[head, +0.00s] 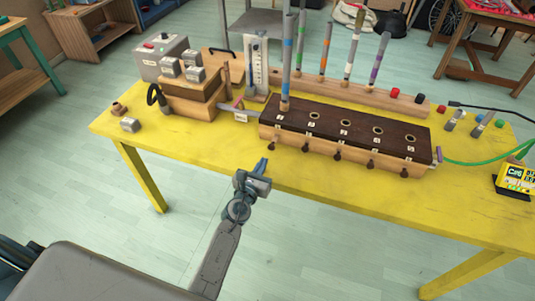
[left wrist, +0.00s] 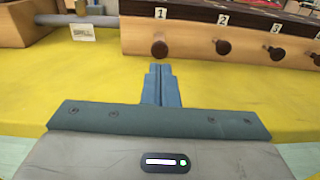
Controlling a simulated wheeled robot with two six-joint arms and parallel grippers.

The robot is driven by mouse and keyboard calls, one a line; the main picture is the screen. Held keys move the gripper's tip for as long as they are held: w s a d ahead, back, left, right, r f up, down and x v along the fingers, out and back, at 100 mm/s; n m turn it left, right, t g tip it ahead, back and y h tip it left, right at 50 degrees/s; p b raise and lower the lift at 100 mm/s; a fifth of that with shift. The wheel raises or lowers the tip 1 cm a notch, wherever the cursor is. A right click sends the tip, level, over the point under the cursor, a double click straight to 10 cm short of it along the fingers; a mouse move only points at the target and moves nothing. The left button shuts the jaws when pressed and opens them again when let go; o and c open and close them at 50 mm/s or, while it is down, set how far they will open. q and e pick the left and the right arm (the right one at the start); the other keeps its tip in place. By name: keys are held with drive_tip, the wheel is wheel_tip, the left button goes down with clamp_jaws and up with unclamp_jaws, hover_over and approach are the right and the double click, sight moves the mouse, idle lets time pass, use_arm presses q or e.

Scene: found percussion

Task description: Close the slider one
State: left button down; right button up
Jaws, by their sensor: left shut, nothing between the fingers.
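A long wooden box with a dark top (head: 360,138) stands on the yellow table, with a row of dark round slider knobs along its front. Slider one's knob (left wrist: 159,48) is below the label 1 in the left wrist view; it is the leftmost knob (head: 276,148) in the head view. A tall grey tube with a blue band (head: 287,60) stands in the box's leftmost hole. My left gripper (head: 262,165) is shut and empty, in front of slider one's knob. Its blue fingertips (left wrist: 161,70) point at the knob, with a small gap showing. My right gripper is not in view.
A wooden block with grey cubes (head: 190,97) stands left of the box, and a small tag (left wrist: 82,34) sits between them. Several banded tubes stand in a rail (head: 385,98) behind. A yellow meter (head: 516,178) is at right. The table's front strip is clear.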

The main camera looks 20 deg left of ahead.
sight(271, 149)
use_arm(q)
drive_tip(key=w, duration=0.4)
drive_tip(key=shift+w+d+f, duration=0.15)
drive_tip(key=shift+w, duration=0.25)
